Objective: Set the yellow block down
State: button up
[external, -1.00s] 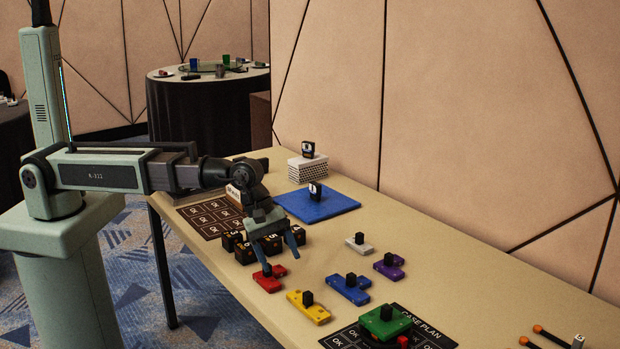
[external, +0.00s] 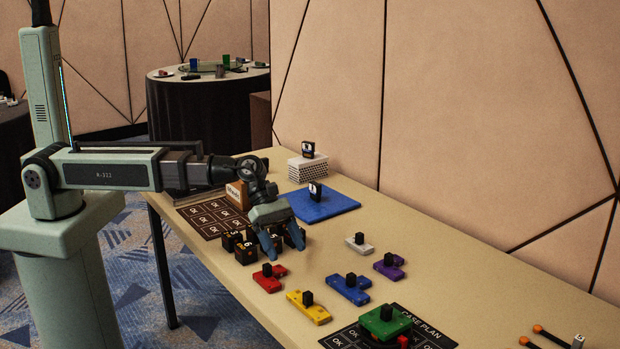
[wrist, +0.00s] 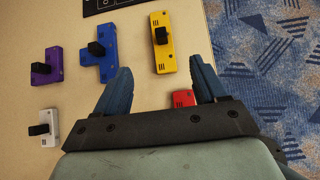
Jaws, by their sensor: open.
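The yellow block (external: 310,310) lies flat on the table, with a black knob on top. It also shows in the wrist view (wrist: 165,57), beyond my fingertips and clear of them. My gripper (external: 279,247) is open above the table, near the black numbered cubes and behind the red block. In the wrist view its two blue fingers (wrist: 162,82) are spread, with nothing held between them. The red block (external: 270,278) lies on the table and shows partly in the wrist view (wrist: 183,98), where the gripper hides the rest.
Blue (external: 348,288), purple (external: 390,267) and white (external: 359,244) blocks lie near the yellow one. A green block (external: 386,321) sits on the black CASE PLAN board (external: 345,340). Black cubes (external: 245,252) stand beside my gripper. A blue mat (external: 335,207) lies farther back.

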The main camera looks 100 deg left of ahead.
send_near(308, 304)
jog(key=w+f, duration=0.2)
jog(key=shift+d+f, duration=0.3)
jog(key=shift+d, duration=0.05)
jog(key=shift+d+r+x, duration=0.1)
jog(key=shift+d+x, duration=0.05)
jog(key=shift+x, duration=1.2)
jog(key=shift+d+r+x, duration=0.1)
jog(key=shift+r+x, duration=0.05)
jog(key=shift+x, duration=1.2)
grip_shut()
